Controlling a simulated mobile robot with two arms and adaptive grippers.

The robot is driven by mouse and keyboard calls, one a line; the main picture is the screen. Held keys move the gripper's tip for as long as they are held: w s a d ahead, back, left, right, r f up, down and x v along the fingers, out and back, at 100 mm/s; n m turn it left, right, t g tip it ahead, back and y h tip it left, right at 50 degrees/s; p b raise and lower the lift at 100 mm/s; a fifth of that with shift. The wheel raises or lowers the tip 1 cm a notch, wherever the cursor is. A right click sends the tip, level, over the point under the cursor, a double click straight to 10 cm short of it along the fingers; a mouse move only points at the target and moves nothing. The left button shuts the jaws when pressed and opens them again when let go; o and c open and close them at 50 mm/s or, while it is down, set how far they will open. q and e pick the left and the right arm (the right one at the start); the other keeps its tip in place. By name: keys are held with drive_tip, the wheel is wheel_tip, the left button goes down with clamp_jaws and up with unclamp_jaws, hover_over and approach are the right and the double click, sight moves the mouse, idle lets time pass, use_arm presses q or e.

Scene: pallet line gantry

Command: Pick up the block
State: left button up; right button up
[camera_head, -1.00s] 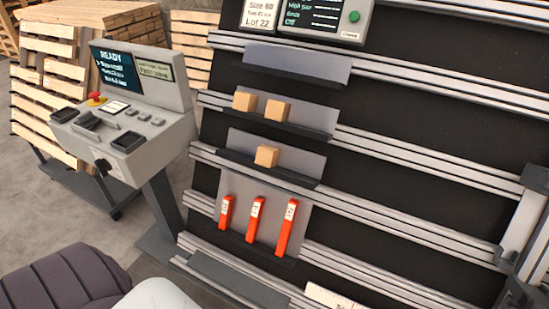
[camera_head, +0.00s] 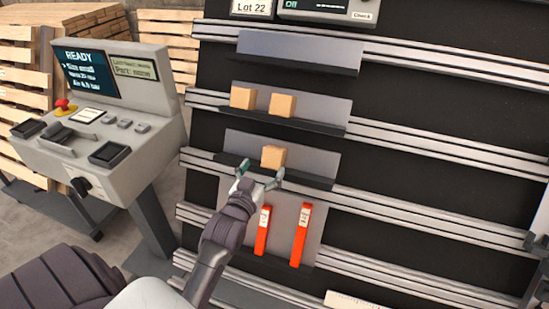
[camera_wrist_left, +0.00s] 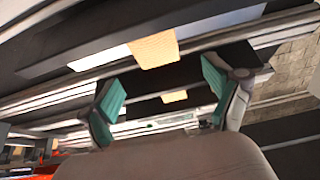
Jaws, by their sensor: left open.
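A small light wooden block (camera_head: 273,157) sits alone on the middle ledge (camera_head: 315,178). Two similar blocks, a left one (camera_head: 243,98) and a right one (camera_head: 282,104), sit on the ledge above. My left gripper (camera_head: 261,171) is open and empty, with its fingers just in front of and below the lone block, one towards each side. In the left wrist view, the open teal-padded fingers (camera_wrist_left: 163,85) show with one wooden block (camera_wrist_left: 155,49) beyond them and another (camera_wrist_left: 174,96) between them in the picture. I cannot tell which block is which there. My right gripper is not in view.
Red upright pieces (camera_head: 301,235) stand on the panel below; my left arm covers part of that row. A grey control console (camera_head: 95,125) stands at left, with wooden pallets (camera_head: 25,85) behind. Metal rails (camera_head: 430,140) cross the black board. The top ledge (camera_head: 300,55) is empty.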

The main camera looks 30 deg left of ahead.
sight(272, 156)
use_arm(q)
drive_tip(key=x, duration=0.8)
drive_tip(key=shift+w+d+f, duration=0.1)
drive_tip(key=shift+w+f, duration=0.1)
drive_tip(key=c, duration=1.3)
